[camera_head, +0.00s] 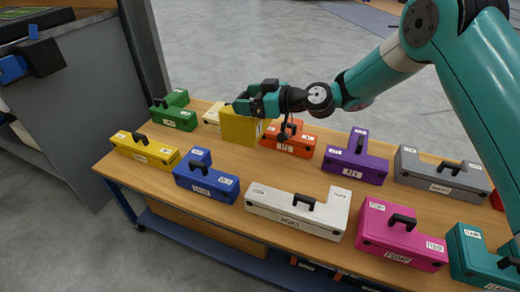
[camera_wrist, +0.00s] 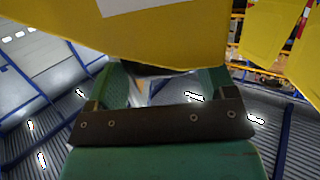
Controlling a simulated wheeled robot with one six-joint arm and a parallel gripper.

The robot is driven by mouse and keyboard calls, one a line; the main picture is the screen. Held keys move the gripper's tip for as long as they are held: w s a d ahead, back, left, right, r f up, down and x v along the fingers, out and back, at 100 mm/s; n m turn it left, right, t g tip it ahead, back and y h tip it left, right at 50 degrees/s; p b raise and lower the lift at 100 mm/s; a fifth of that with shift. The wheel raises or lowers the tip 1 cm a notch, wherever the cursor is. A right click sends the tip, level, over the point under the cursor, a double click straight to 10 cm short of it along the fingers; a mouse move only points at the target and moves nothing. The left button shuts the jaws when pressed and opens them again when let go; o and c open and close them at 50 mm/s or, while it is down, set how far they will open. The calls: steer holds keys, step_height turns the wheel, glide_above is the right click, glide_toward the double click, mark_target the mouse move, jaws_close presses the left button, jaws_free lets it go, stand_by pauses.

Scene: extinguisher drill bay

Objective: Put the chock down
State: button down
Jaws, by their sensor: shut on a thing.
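My gripper (camera_head: 262,100) is shut on a yellow block with a white label, which I take for the chock (camera_head: 238,127). It is over the back left part of the wooden table, between the green and orange cases. I cannot tell whether its underside touches the table. In the wrist view the chock (camera_wrist: 150,40) fills the top of the picture, just beyond my gripper (camera_wrist: 150,85). The fingers' grip is partly hidden by the chock.
On the table (camera_head: 222,150) stand labelled cases with black handles: green (camera_head: 174,117), yellow (camera_head: 145,150), blue (camera_head: 207,184), white (camera_head: 298,212), pink (camera_head: 400,246), purple (camera_head: 355,166), orange (camera_head: 288,146) and grey (camera_head: 440,177). A cream case (camera_head: 212,117) is partly hidden behind the chock. Bare wood shows between the rows.

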step_height(320, 180, down, 16)
steer(key=b, duration=0.3)
steer(key=shift+f, duration=0.15)
jaws_free()
